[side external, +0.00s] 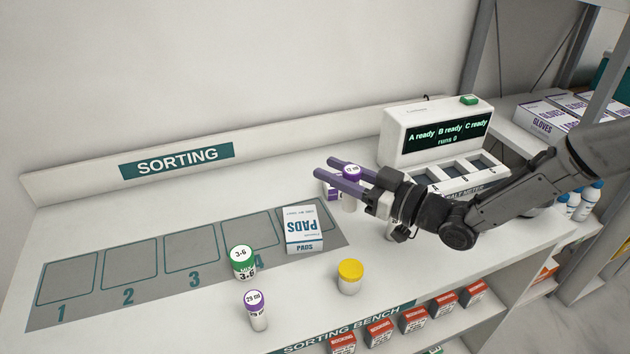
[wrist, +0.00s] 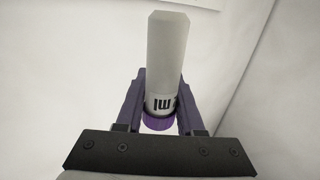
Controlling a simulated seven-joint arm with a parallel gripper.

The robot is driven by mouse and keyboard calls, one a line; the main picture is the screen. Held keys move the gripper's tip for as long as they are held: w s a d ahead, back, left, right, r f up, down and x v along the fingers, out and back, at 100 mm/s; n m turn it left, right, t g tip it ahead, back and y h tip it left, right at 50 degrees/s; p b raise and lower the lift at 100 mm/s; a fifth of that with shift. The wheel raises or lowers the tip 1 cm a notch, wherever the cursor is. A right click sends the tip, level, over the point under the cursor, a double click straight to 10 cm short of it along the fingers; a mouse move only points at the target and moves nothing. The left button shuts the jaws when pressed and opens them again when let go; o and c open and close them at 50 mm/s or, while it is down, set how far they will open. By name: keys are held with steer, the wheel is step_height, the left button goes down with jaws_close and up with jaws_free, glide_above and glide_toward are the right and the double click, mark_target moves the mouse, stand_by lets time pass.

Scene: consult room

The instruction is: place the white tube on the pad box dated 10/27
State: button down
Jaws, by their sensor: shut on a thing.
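My gripper (side external: 322,167) is shut on a white tube with a purple cap (side external: 351,171), holding it cap up above the back right of the bench. In the wrist view the tube (wrist: 166,50) stands between the two purple fingers, with "ml" on its label beside the purple cap. A white pad box (side external: 303,226) with blue "PADS" lettering sits on the grey mat's right part, left of and below my gripper in the side view. Its date is too small to read. The tube is apart from the box.
A green-capped jar (side external: 243,262), a purple-capped vial (side external: 257,311) and a yellow-capped jar (side external: 349,277) stand in front. A machine with a display (side external: 435,132) stands behind. Slots 1 to 3 are clear.

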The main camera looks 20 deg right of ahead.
mark_target(349, 173)
steer(key=s+r, duration=0.3)
steer(key=shift+s+d+r, duration=0.1)
steer(key=shift+d, duration=0.3)
steer(key=shift+w+a+f, duration=1.2)
steer(key=shift+w+f, duration=0.85)
steer(key=shift+f, duration=0.1)
steer(key=shift+w+a+f, duration=1.15)
steer(key=shift+w+f, duration=0.9)
steer(key=shift+f, duration=0.1)
steer(key=shift+w+a+f, duration=1.2)
steer(key=shift+w+f, duration=0.85)
steer(key=shift+f, duration=0.1)
